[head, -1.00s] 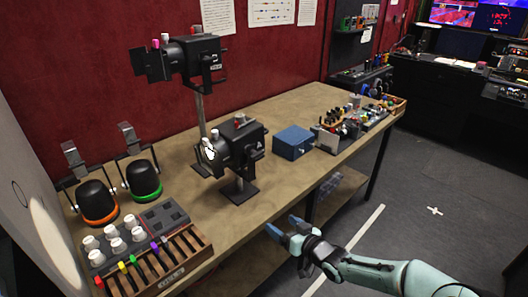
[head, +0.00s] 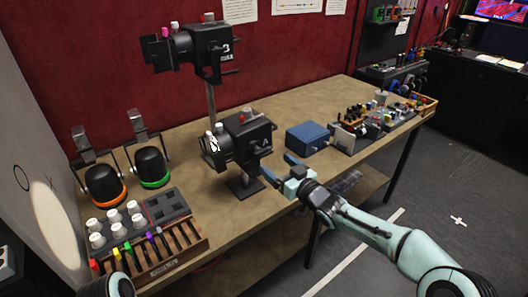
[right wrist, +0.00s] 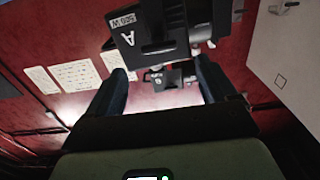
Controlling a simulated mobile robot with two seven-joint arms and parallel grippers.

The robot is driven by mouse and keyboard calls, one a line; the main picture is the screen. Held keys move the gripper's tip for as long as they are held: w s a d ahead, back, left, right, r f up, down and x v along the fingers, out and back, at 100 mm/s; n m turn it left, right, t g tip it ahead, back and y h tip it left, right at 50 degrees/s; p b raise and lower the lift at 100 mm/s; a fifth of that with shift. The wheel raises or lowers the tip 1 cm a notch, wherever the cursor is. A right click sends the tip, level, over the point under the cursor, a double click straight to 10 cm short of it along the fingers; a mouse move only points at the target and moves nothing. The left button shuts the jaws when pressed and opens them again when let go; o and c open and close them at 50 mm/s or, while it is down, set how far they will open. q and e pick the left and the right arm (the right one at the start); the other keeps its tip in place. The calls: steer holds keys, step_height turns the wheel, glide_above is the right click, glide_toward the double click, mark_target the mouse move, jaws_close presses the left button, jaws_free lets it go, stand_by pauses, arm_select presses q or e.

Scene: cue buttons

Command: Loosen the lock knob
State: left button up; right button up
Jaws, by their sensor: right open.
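The black lamp marked A (head: 243,138) stands on a short post with a square foot on the bench. In the right wrist view, lamp A (right wrist: 125,38) hangs large at the top, with small pale knobs (right wrist: 194,50) and a dark bracket on its near side. I cannot tell which of these is the lock knob. My right gripper (head: 279,168) is open and empty, its blue fingers just right of lamp A and apart from it. In the right wrist view its fingers (right wrist: 165,92) stand wide with lamp A beyond them. My left gripper is not in view.
Lamp B (head: 205,50) stands on a taller post behind. A blue box (head: 307,137) and a crowded rack of small parts lie right of the gripper. Two round lamps, white knobs and a slotted wooden rack (head: 180,255) fill the left end. The front bench edge runs below my right arm.

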mark_target(262, 153)
steer(key=p+x, duration=0.1)
steer(key=x, duration=0.5)
steer(key=shift+w+r+p, duration=0.15)
steer(key=shift+w+p, duration=0.05)
steer(key=shift+p, duration=0.2)
steer(key=shift+w+a, duration=0.35)
steer(key=shift+w, duration=0.15)
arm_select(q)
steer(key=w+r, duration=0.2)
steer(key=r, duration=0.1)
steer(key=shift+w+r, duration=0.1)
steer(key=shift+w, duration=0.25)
arm_select(e)
steer(key=shift+s, duration=0.1)
steer(key=c, duration=1.1)
